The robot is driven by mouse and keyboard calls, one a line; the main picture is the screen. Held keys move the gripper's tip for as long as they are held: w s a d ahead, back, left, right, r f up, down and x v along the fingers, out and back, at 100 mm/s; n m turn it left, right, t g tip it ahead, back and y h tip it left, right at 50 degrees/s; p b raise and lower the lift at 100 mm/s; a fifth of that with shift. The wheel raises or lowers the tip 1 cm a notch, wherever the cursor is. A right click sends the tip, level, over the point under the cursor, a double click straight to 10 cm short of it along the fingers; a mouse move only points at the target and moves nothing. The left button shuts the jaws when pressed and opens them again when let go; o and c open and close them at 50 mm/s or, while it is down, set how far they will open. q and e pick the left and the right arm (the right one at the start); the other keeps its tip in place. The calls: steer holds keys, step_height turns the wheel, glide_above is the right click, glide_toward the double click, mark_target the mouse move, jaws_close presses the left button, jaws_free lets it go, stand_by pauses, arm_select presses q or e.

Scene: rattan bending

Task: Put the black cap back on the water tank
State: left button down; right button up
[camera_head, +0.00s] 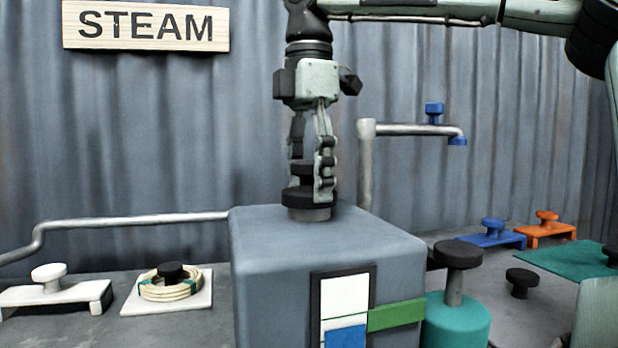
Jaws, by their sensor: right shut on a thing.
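The water tank (270,255) is a large grey-blue box in the middle, with a short grey neck (309,214) on top. The black cap (297,197) is at the neck, directly over it and looking level. Whether it is fully seated or just resting there I cannot tell. My right gripper (312,186) points straight down from above, shut on the cap, its fingers hiding part of it. My left gripper is not in view.
A metal pipe with a blue-handled tap (433,113) stands behind the tank. A teal canister (456,318) with a black knob stands close at the right. A white board with coiled rattan (170,290) and a white handled block (50,293) lie left. Blue (492,236) and orange (546,229) blocks sit right.

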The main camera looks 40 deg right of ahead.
mark_target(309, 162)
steer(key=o, duration=1.3)
steer(key=shift+o, duration=0.5)
steer(key=shift+o, duration=0.9)
steer(key=shift+r+p, duration=1.15)
steer(key=shift+r, duration=2.85)
